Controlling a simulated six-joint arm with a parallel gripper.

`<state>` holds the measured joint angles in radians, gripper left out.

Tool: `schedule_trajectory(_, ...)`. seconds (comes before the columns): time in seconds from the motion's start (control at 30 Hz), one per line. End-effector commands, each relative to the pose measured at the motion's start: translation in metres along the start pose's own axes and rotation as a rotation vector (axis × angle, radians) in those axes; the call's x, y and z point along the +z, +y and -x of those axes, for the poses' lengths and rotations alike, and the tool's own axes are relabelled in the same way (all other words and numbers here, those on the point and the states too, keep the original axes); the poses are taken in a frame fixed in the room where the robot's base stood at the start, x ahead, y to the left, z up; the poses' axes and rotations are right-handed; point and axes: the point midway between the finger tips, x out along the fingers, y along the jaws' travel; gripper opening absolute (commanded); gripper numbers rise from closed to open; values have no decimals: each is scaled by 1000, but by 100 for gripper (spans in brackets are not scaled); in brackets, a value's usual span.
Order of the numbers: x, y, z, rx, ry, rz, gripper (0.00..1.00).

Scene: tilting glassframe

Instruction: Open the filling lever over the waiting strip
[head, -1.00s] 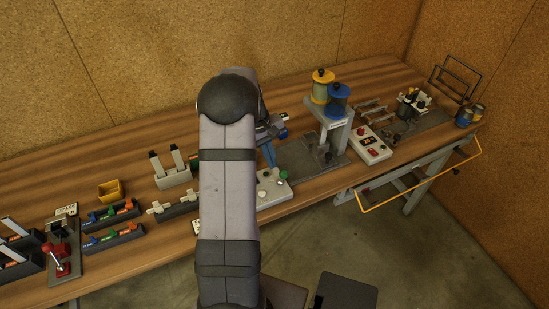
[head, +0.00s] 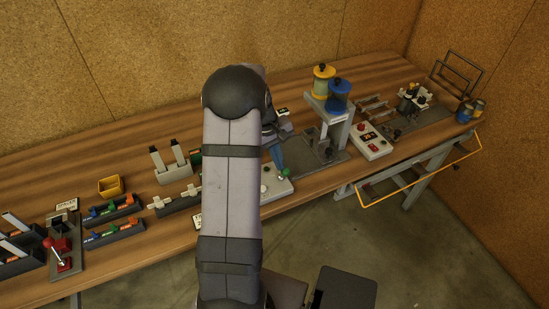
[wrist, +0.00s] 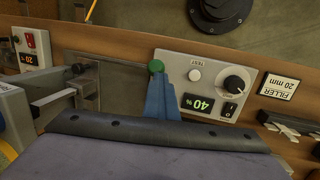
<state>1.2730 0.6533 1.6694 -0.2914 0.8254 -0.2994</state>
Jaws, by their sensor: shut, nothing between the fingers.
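A green ball knob (head: 285,174) stands at the right end of the white control box (head: 272,188). In the wrist view the green knob (wrist: 155,67) is right at the tip of my gripper (wrist: 159,88), whose blue fingers are shut and empty. I cannot tell whether they touch it. In the head view my gripper (head: 278,158) points down just beside the knob. The knob's stem is hidden. The filling stand (head: 325,110) carries a yellow and a blue canister above a grey base plate (head: 322,152). I cannot make out a strip there.
A second control box (head: 370,141) stands right of the stand. My arm hides the table's middle.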

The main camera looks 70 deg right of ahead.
Motion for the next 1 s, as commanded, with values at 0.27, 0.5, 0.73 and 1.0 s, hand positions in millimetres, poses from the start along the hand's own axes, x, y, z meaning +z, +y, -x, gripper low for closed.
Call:
schedule_trajectory(0.27, 9, -2, -7, -10, -29, 1, 0)
schedule_trajectory(0.5, 2, -2, -7, -10, -30, 1, 0)
schedule_trajectory(0.73, -8, -2, -6, -9, -23, 1, 0)
schedule_trajectory(1.0, -12, -3, -4, -8, -15, 1, 0)
